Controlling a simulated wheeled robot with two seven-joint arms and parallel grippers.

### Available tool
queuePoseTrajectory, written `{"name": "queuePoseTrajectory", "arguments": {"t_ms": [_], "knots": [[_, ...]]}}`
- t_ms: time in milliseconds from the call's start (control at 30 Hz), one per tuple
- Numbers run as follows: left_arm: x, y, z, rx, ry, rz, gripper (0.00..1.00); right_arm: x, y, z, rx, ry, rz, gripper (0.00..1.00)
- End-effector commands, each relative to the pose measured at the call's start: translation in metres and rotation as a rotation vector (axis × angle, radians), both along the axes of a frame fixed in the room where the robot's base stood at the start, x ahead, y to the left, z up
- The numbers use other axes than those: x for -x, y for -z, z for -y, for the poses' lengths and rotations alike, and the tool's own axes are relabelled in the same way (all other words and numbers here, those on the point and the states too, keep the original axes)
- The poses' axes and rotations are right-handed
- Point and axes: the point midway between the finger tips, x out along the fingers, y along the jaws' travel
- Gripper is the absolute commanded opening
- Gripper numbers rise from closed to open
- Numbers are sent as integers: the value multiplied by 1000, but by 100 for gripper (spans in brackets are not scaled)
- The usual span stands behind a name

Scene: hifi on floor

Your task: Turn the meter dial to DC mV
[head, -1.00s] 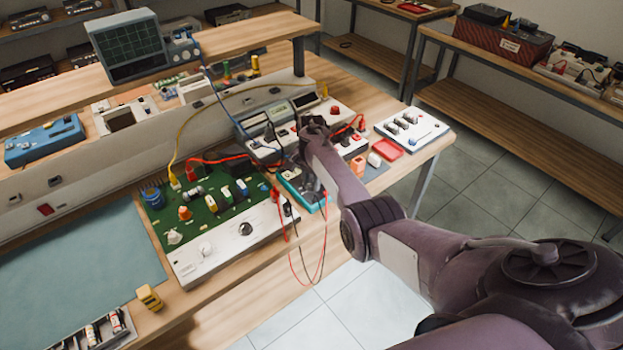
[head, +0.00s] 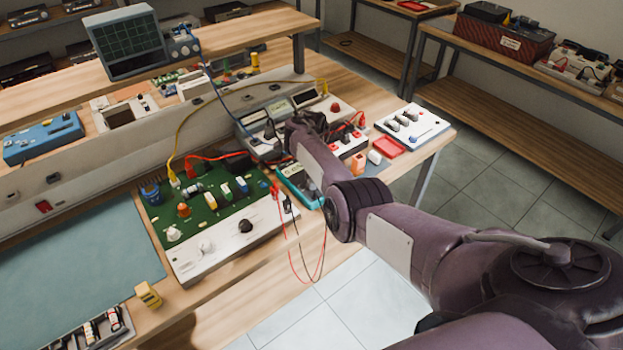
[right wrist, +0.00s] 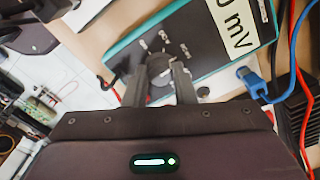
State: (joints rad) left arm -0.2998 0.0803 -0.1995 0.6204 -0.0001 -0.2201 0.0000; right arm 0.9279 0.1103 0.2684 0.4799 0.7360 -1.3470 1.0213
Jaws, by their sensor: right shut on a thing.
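The meter is a teal-cased unit (head: 292,180) on the bench, partly hidden behind my right arm in the head view. In the right wrist view the meter (right wrist: 125,52) fills the top, with a large white display ending in "mV". Its round grey dial (right wrist: 159,64) sits among small printed position marks too small to read. My right gripper (right wrist: 160,80) has one finger on each side of the dial and is shut on it. In the head view my right arm hides the fingertips. My left gripper is not in view.
A green circuit board (head: 215,205) on a white base stands left of the meter. Red and black leads (head: 300,262) hang over the bench's front edge. A blue plug (right wrist: 250,82) and red cable lie right of the meter in the wrist view. A red tray (head: 388,146) sits at right.

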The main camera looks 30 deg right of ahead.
Motion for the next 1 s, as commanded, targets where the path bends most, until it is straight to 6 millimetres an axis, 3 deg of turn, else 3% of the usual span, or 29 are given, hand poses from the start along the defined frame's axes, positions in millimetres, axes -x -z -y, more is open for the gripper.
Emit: {"name": "queuePoseTrajectory", "arguments": {"t_ms": [733,767,900,1000], "knots": [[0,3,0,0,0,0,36,0,1,0,-2,87,-1,1],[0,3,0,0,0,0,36,0,1,0,-2,87,-1,26],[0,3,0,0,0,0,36,0,1,0,-1,86,0,45],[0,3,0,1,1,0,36,0,0,0,-1,86,0,46]]}}
